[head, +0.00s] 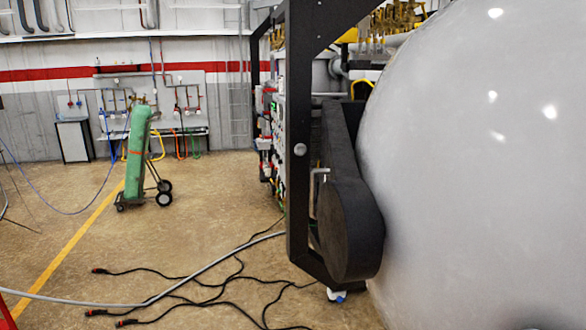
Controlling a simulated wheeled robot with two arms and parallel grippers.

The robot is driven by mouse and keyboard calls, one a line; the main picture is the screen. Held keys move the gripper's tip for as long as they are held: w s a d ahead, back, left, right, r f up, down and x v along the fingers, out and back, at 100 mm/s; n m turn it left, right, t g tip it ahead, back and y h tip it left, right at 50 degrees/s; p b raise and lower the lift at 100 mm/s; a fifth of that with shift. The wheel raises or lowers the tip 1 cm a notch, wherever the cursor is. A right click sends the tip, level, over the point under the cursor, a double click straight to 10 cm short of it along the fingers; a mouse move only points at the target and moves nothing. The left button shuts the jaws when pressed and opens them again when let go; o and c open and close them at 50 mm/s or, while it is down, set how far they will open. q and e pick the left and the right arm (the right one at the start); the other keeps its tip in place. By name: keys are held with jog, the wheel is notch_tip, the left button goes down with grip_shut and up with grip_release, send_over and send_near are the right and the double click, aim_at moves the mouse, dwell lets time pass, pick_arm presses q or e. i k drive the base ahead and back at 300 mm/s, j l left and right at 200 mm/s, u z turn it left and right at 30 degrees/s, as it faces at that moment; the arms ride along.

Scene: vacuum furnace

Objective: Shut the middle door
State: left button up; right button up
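A large light grey rounded shell (480,170) fills the right side of the head view, very close to me. I cannot tell whether it is the middle door or another part of the furnace. A dark hinge-like arm (350,210) stands against its left edge. A black upright frame (298,150) with a round knob stands just left of that arm. No handle on the shell shows. Neither of my grippers is in view.
Black cables (220,290) and a grey hose (190,275) lie across the floor in front. A green cylinder (137,155) on a wheeled cart stands at the back left. A white cabinet (73,140) is by the wall.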

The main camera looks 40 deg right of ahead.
aim_at(455, 192)
jog(key=i+z, duration=0.3)
jog(key=z, duration=0.15)
jog(key=i+z, duration=0.3)
jog(key=z, duration=0.15)
jog(key=i+j+z, duration=0.2)
jog(key=z, duration=0.25)
jog(key=i+j+z, duration=0.25)
jog(key=z, duration=0.2)
jog(key=i+j+z, duration=0.25)
jog(key=k+z, duration=0.15)
jog(key=z, duration=0.35)
jog(key=k+z, duration=0.2)
jog(key=z, duration=0.25)
